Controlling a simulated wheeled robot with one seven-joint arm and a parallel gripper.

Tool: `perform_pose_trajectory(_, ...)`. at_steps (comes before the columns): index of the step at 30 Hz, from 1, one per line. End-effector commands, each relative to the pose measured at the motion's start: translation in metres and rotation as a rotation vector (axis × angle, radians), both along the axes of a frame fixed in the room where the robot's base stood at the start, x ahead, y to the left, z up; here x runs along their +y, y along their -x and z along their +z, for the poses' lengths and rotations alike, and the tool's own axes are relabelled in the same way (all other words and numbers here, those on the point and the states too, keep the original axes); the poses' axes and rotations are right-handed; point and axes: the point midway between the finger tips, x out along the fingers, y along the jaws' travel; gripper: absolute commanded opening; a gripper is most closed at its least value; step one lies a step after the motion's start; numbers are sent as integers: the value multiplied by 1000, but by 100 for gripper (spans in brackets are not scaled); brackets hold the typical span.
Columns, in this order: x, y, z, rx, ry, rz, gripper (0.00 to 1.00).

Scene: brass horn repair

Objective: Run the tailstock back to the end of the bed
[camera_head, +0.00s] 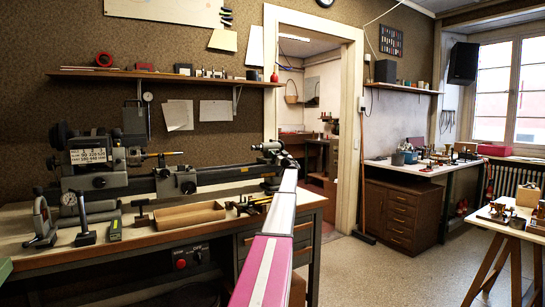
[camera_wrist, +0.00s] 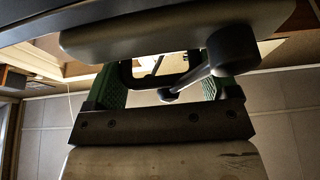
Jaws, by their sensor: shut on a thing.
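The tailstock (camera_head: 271,150) is a grey metal unit on the right end of the lathe bed (camera_head: 228,174). My arm reaches up to it from the front, and my gripper is there, its fingertips hidden in the head view. In the wrist view my gripper (camera_wrist: 162,82) has green-padded fingers either side of dark metal parts of the tailstock. A dark lever with a rounded knob (camera_wrist: 233,50) crosses in front of the right finger. The gripper is shut on a tailstock part; exactly which part is unclear. The headstock (camera_head: 92,160) is at the far left, the carriage (camera_head: 176,181) between.
A shallow wooden tray (camera_head: 190,215) sits on the bench in front of the bed. A dial gauge stand (camera_head: 84,220) and other tools stand at the bench's left. The doorway (camera_head: 312,120) and open floor (camera_head: 385,275) lie to the right.

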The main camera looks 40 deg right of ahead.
Motion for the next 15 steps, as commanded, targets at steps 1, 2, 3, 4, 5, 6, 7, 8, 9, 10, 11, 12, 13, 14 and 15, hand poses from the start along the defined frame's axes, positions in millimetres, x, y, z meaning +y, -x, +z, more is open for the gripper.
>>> perform_pose_trajectory(1,-5,1,0,0,-4,-5,38)
perform_pose_trajectory(2,-6,2,0,0,-4,-4,38)
perform_pose_trajectory(3,-6,2,0,0,-4,-4,38)
perform_pose_trajectory(4,-7,2,0,0,-4,-4,38)
perform_pose_trajectory(5,-7,2,0,-1,-4,-4,38)
perform_pose_trajectory(6,-7,2,0,-1,-4,-4,38)
perform_pose_trajectory(7,-7,2,0,-1,-4,-4,38)
perform_pose_trajectory(8,-7,2,0,-1,-4,-4,38)
perform_pose_trajectory(9,-7,2,0,-1,-3,-3,38)
perform_pose_trajectory(10,-7,2,0,-1,-3,-3,38)
perform_pose_trajectory(11,-7,2,0,-1,-3,-3,38)
perform_pose_trajectory(12,-6,2,0,-1,-3,-3,38)
perform_pose_trajectory(13,-6,2,0,-1,-3,-3,38)
perform_pose_trajectory(14,-6,2,0,-1,-3,-3,38)
perform_pose_trajectory(15,-6,2,0,-1,-3,-3,87)
